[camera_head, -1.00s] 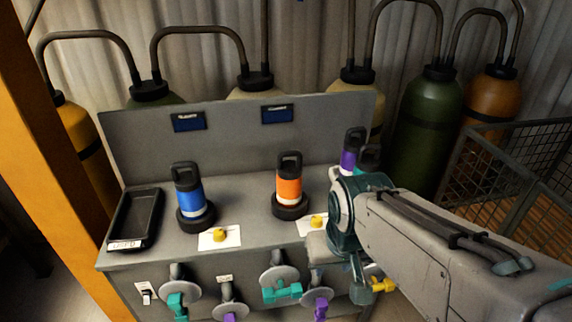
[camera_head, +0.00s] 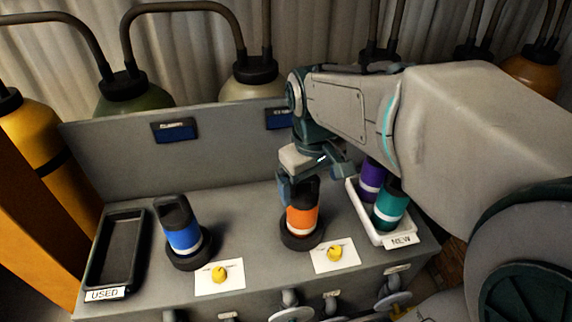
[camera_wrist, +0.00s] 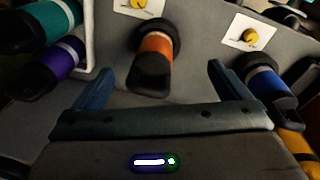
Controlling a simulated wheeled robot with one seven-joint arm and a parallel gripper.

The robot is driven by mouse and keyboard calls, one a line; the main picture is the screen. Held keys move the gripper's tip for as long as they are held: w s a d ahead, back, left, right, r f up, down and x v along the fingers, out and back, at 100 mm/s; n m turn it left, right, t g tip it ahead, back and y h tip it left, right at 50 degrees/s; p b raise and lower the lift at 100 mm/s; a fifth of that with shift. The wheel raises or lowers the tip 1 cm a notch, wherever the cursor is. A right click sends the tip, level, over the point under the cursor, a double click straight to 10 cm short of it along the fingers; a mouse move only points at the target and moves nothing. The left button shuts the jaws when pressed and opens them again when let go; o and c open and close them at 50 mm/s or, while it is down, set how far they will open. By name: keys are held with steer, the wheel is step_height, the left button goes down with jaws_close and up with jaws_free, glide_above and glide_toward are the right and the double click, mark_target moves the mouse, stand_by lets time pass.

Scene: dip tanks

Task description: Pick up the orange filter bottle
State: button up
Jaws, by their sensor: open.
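The orange filter bottle (camera_head: 302,218) stands upright in a dark round base on the grey bench, with a black handled cap on top. It also shows in the wrist view (camera_wrist: 155,55), with its black cap between the two fingers and nearer the left one. My gripper (camera_head: 298,186) is at the cap, pointing down. In the wrist view my gripper (camera_wrist: 155,88) has its blue fingers spread wide, with gaps to the cap on both sides.
A blue bottle (camera_head: 182,232) stands in a base to the left. A white tray labelled NEW (camera_head: 405,238) holds purple (camera_head: 372,180) and teal (camera_head: 389,208) bottles close on the right. An empty black tray labelled USED (camera_head: 140,245) lies far left. The panel (camera_head: 170,160) rises behind.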

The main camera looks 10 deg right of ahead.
mark_target(302, 192)
steer(key=w+r+n+g+p, duration=0.2)
steer(key=w+r+n, duration=0.25)
steer(key=w, duration=0.35)
steer(key=shift+n+h, duration=0.25)
steer(key=shift+h, duration=0.05)
steer(key=f, duration=0.9)
steer(key=f+p, duration=0.1)
steer(key=f, duration=0.4)
steer(key=shift+s+d+f, duration=0.1)
steer(key=shift+s+d, duration=0.2)
steer(key=shift+s, duration=0.1)
steer(key=c, duration=1.9)
steer(key=shift+c, duration=0.2)
